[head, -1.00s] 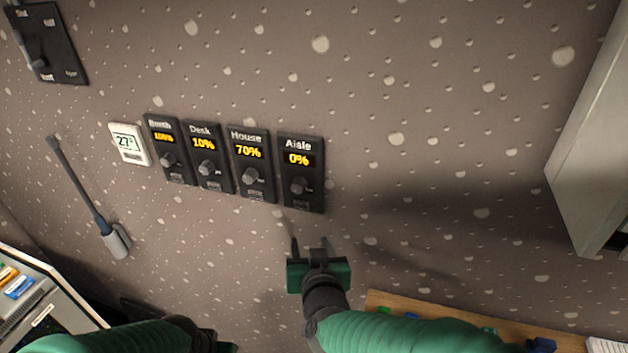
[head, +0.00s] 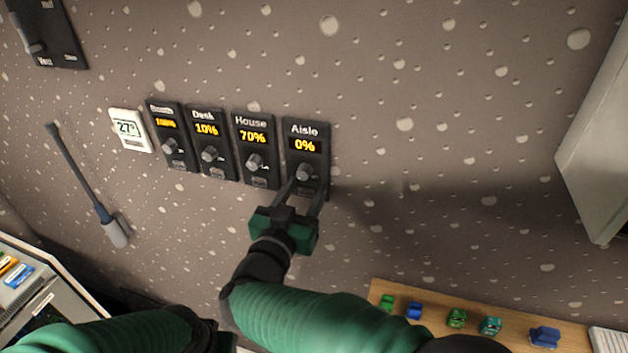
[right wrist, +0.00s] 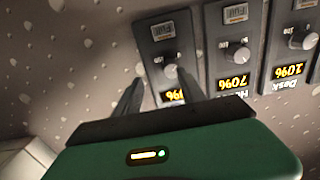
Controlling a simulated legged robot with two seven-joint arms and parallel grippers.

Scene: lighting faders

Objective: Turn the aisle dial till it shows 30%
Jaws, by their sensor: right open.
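The aisle dial (head: 305,172) is a grey knob on a black wall panel (head: 322,133) labelled Aisle, whose display reads 0%. My right gripper (head: 304,190) is open, its two dark fingers pointing up at the dial from just below. In the right wrist view the dial (right wrist: 171,72) shows upside down between the fingers (right wrist: 160,90); I cannot tell whether they touch it. The panel's display is partly covered there by a finger. My left arm (head: 130,335) shows at the lower left; its jaws are not clearly visible.
The House panel (head: 252,120) at 70%, the Desk panel (head: 206,115) at 10% and another dial panel stand close on the left. A wooden shelf (head: 500,318) with small coloured items lies lower right.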

